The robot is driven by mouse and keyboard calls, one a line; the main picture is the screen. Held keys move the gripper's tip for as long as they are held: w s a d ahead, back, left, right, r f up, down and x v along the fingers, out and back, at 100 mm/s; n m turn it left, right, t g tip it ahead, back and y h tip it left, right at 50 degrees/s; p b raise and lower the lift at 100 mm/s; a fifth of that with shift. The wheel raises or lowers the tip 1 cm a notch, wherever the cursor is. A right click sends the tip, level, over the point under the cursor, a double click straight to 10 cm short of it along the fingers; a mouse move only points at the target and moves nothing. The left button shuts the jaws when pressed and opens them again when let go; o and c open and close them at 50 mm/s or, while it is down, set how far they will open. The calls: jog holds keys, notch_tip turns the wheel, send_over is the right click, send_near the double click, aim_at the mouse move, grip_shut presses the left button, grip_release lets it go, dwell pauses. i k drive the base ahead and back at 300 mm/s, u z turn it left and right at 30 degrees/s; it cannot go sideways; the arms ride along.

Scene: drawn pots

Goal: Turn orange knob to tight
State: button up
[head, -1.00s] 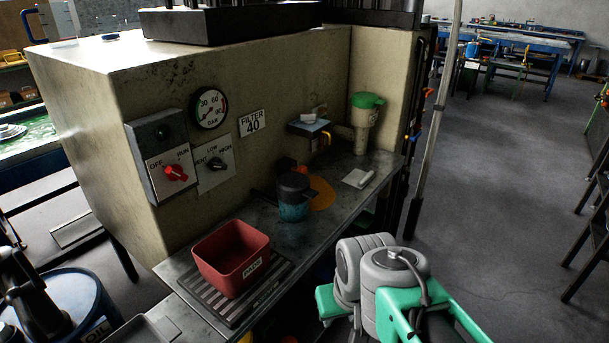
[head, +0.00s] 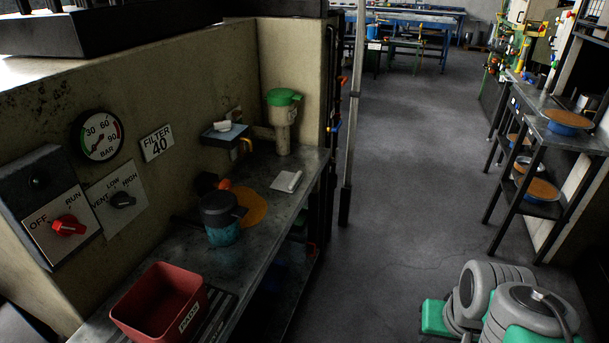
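A small orange knob (head: 224,184) shows in the head view just behind a dark-lidded pot with a teal body (head: 222,232) on the metal bench. The knob is partly hidden by the pot, and I cannot read how tight it is. An orange-brown round disc (head: 250,206) lies beside the pot on the bench. My arm's grey and green links (head: 508,305) show at the lower right, well apart from the bench. My gripper is out of the picture.
A red bin labelled PADS (head: 160,303) stands at the bench's near end. A panel with a red OFF/RUN knob (head: 68,225), a black VENT/LOW/HIGH knob (head: 122,200) and a gauge (head: 98,136) is on the wall. A green-topped canister (head: 282,120) stands at the back.

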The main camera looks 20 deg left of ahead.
aim_at(226, 184)
jog(key=z, duration=0.25)
jog(key=i, duration=1.85)
jog(key=u, duration=3.55)
jog(key=i, duration=0.5)
jog(key=u, duration=0.1)
